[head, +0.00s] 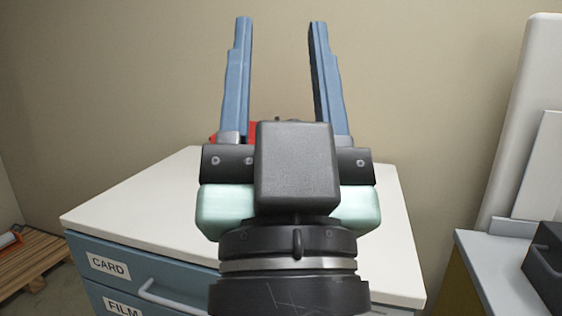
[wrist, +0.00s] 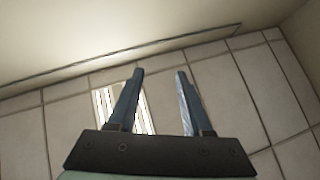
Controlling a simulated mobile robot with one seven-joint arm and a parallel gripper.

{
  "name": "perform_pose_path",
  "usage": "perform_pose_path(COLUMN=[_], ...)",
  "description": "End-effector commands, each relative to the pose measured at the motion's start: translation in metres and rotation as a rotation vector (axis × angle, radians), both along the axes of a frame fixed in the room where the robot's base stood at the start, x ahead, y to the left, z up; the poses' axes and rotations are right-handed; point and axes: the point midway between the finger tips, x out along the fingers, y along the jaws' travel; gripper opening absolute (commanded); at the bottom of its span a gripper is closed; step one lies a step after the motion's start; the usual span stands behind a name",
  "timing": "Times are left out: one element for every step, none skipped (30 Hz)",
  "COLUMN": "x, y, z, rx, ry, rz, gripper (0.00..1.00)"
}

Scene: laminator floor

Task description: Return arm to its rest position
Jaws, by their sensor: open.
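My gripper (head: 278,45) stands upright in the middle of the head view, its two blue fingers spread apart with nothing between them. It also shows in the wrist view (wrist: 159,73), open and empty against a tiled surface and a pale wall. My gripper is in front of and above a drawer cabinet (head: 95,215) with a white top and blue drawers labelled CARD and FILM. A red thing (head: 255,130) shows partly behind the gripper's base; most of it is hidden.
A wooden pallet (head: 32,262) lies on the floor at the far left. At the right stands a grey-topped unit (head: 480,258) with a dark box-like thing (head: 545,265) on it and a tall white panel (head: 530,100) behind. The visible left part of the cabinet top is clear.

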Motion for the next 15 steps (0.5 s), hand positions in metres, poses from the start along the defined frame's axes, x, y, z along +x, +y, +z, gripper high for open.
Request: perform_pose_path(x=[-0.013, -0.020, -0.024, -0.021, -0.020, -0.020, -0.020, -0.020, -0.020, -0.020, -0.020, -0.020, -0.020, -0.019, -0.019], y=[0.001, 0.001, 0.001, 0.000, 0.000, 0.000, 0.000, 0.000, 0.000, 0.000, 0.000, 0.000, 0.000, 0.001, 0.000], z=[0.020, 0.029, 0.043, 0.051, 0.057, 0.065, 0.071, 0.078, 0.087, 0.095, 0.102, 0.113, 0.121, 0.130, 0.143], rx=[-0.028, -0.045, -0.056, -0.054, -0.053, -0.052, -0.052, -0.052, -0.051, -0.051, -0.050, -0.050, -0.050, -0.050, -0.050], ry=[-0.042, -0.062, -0.070, -0.060, -0.058, -0.058, -0.057, -0.057, -0.057, -0.057, -0.057, -0.057, -0.056, -0.056, -0.056], rz=[-0.040, -0.069, -0.090, -0.085, -0.085, -0.083, -0.083, -0.082, -0.081, -0.081, -0.081, -0.081, -0.080, -0.079, -0.079], gripper=[0.50, 0.50, 0.50, 0.50, 0.50, 0.50, 0.50, 0.50, 0.50, 0.50, 0.50, 0.50, 0.50, 0.50, 0.50])
